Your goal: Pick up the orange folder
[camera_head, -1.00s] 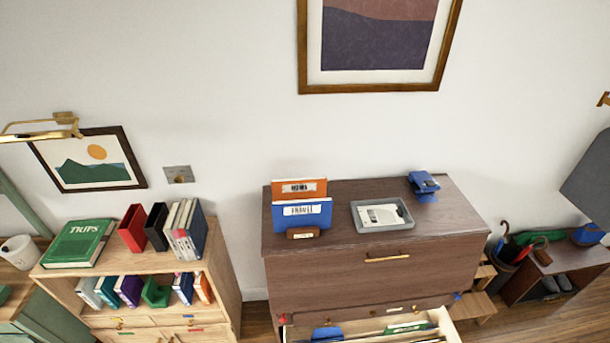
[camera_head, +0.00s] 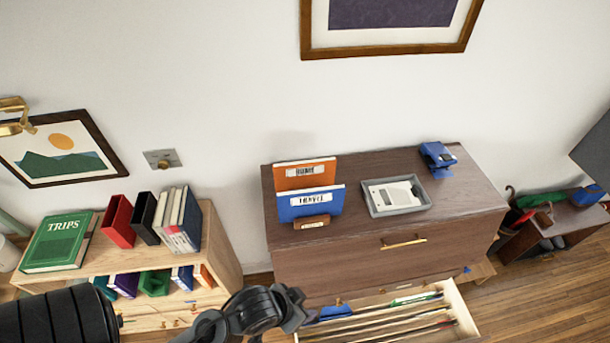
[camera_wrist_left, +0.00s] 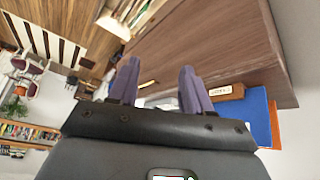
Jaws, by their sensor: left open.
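The orange folder (camera_head: 305,172) stands upright on top of the dark wood cabinet (camera_head: 350,246), just behind a blue folder (camera_head: 311,200) with a "TRAVEL" label. A small wooden block (camera_head: 311,223) sits at their front. In the left wrist view a narrow strip of the orange folder (camera_wrist_left: 274,126) shows at the right, beyond the blue folder (camera_wrist_left: 256,114). My left gripper (camera_wrist_left: 158,88) is open with nothing between its two purple-grey fingers. In the head view my left arm is low, in front of the cabinet and apart from the folders. My right gripper is not in view.
A grey tray (camera_head: 408,208) and a blue device (camera_head: 437,159) are on the cabinet top, right of the folders. An open drawer (camera_head: 462,312) with files juts out below. A bookshelf (camera_head: 221,237) with a green book (camera_head: 58,243) stands at the left.

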